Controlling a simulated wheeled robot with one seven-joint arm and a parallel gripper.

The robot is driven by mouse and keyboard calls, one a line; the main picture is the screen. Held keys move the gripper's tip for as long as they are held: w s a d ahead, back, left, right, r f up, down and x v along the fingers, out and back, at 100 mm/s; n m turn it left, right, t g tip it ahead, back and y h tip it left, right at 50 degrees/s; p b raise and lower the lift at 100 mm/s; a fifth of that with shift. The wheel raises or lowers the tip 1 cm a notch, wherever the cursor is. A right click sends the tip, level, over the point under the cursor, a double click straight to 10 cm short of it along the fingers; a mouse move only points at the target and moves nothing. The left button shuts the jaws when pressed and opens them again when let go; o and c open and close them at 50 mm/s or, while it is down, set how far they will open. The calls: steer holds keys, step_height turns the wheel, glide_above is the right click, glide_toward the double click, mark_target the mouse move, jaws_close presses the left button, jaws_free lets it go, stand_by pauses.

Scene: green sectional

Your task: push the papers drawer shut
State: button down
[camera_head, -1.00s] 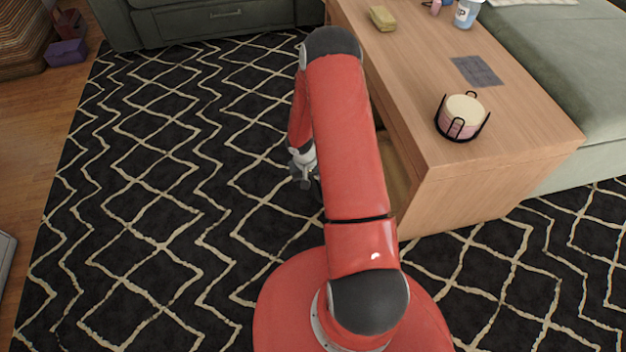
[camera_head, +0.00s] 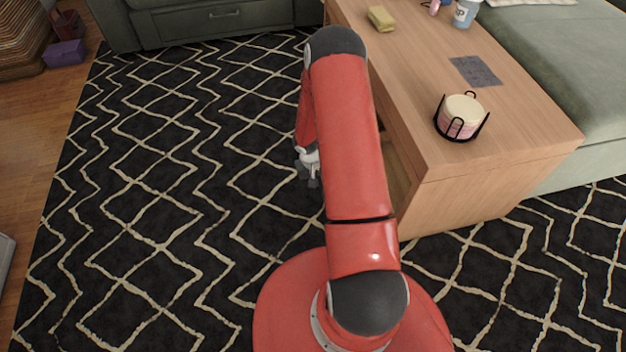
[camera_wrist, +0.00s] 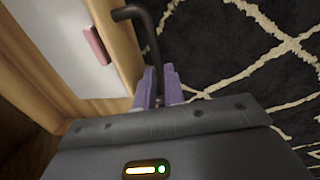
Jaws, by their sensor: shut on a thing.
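The papers drawer (camera_wrist: 124,50) shows at the left of the wrist view, with a wooden edge, a white sheet (camera_wrist: 70,45) and a small pink block (camera_wrist: 95,46) inside. Its dark bar handle (camera_wrist: 150,35) runs along the outside of the front. My gripper (camera_wrist: 158,72) has purple fingers and is shut on the handle near its lower end. In the head view my gripper is low beside the left side of the wooden table (camera_head: 480,185), mostly behind my red arm. How far the drawer stands out is hidden there.
On the tabletop are a candle in a black wire holder (camera_head: 462,117), a grey sheet (camera_head: 475,71), a yellow block (camera_head: 381,18) and a cup (camera_head: 466,12). A green sofa (camera_head: 560,70) stands right of the table. Patterned rug (camera_head: 150,180) lies open to the left.

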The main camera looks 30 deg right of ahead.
steer(key=s+d, duration=0.1)
steer(key=d, duration=0.4)
steer(key=s+d, duration=0.2)
steer(key=d, duration=0.2)
steer(key=s+d, duration=0.1)
steer(key=d, duration=0.4)
steer(key=shift+s+d, duration=0.15)
steer(key=shift+d, duration=0.15)
steer(key=c, duration=1.5)
jaws_free()
steer(key=shift+r, duration=0.1)
steer(key=r, duration=0.2)
steer(key=a+r+p, duration=0.1)
steer(key=r, duration=0.4)
steer(key=shift+w+a+r+p, duration=0.2)
steer(key=shift+w+r+p, duration=0.05)
steer(key=shift+p, duration=0.15)
